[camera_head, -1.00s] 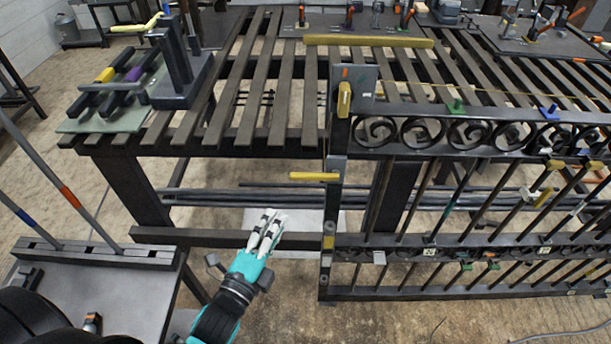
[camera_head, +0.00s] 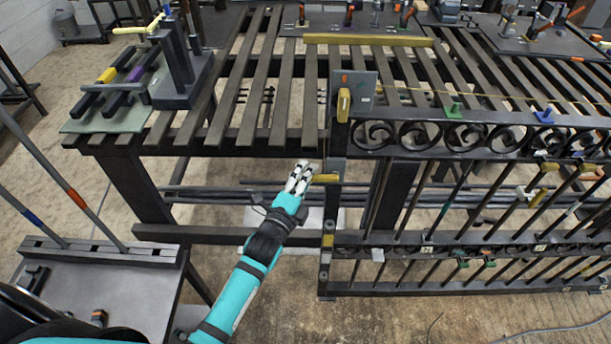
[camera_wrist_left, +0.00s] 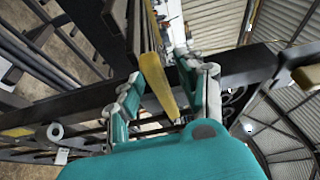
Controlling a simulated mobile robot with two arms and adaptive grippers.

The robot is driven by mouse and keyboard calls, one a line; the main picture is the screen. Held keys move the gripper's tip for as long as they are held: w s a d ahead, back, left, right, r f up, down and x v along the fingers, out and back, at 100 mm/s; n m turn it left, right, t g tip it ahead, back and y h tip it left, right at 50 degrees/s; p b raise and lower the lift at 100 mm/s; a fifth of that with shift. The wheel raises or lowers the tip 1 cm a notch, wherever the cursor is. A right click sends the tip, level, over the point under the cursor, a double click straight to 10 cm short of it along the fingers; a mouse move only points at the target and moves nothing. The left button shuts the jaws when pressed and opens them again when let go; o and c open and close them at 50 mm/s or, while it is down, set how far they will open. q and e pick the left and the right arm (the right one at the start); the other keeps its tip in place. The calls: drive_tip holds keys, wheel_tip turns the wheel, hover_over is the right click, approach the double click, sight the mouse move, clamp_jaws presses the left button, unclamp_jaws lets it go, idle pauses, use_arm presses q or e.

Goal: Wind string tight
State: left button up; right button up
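The scroll gate (camera_head: 455,122) stands upright at the right against the slatted table, a dark frame with a row of scrolls. A thin yellowish string (camera_head: 470,95) runs along above its top rail. A yellow handle (camera_head: 327,178) sticks out to the left from the gate's left post. My left gripper (camera_head: 302,172) is at the handle's free end. In the left wrist view the yellow handle (camera_wrist_left: 157,85) lies between the two fingers of the gripper (camera_wrist_left: 165,90), which stand apart on either side; I see no clear grip on it. My right gripper is not in view.
The slatted table (camera_head: 265,85) fills the back, with a bending jig (camera_head: 180,75) at its left corner and a yellow bar (camera_head: 368,40) farther back. A small side table (camera_head: 110,285) with upright rods stands at the lower left. Floor is open in front of the gate.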

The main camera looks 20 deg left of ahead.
use_arm(q)
clamp_jaws()
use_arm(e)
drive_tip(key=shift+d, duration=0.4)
